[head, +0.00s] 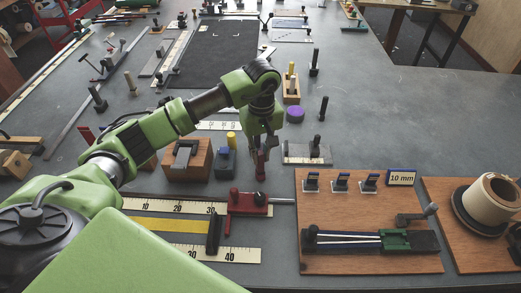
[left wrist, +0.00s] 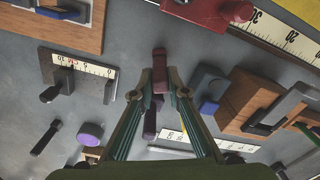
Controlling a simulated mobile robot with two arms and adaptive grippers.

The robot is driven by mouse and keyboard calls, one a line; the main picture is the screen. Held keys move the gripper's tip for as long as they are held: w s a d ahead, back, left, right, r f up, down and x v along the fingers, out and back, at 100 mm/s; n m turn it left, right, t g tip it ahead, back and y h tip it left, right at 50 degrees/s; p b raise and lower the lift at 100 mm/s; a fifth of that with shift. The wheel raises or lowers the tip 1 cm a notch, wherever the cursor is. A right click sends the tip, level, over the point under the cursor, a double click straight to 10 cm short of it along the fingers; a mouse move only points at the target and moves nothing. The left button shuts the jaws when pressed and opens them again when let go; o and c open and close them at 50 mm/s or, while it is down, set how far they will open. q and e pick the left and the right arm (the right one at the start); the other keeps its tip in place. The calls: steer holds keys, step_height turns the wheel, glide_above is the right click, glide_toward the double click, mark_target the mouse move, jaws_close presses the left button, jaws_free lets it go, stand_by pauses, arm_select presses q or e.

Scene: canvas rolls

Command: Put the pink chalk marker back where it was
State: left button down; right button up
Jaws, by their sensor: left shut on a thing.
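My left gripper (head: 260,148) points down over the middle of the table, beside the dark blue block. It is shut on a dark reddish-pink upright piece (head: 260,164), which I take to be the pink chalk marker. In the left wrist view the fingertips (left wrist: 157,98) close on it, with one part of the marker (left wrist: 159,68) showing beyond the tips and a purplish part between the fingers. Whether its lower end touches the table I cannot tell. My right gripper is out of view.
A wooden block with a grey clamp (head: 187,160) and a dark blue block (head: 225,162) stand left of the gripper. A red vise-like tool (head: 248,203) lies in front. A purple puck (head: 295,114) and a slotted gauge plate (head: 307,153) are to the right. Wooden boards lie front right.

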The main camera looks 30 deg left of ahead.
arm_select(q)
steer(key=shift+f, duration=0.2)
steer(key=c, duration=2)
jaws_free()
steer(key=shift+r, duration=0.1)
steer(key=shift+o, duration=0.2)
steer(key=shift+r, duration=0.2)
step_height(320, 180, up, 12)
steer(key=b, duration=0.3)
steer(key=shift+b, duration=0.4)
steer(key=shift+w, duration=0.1)
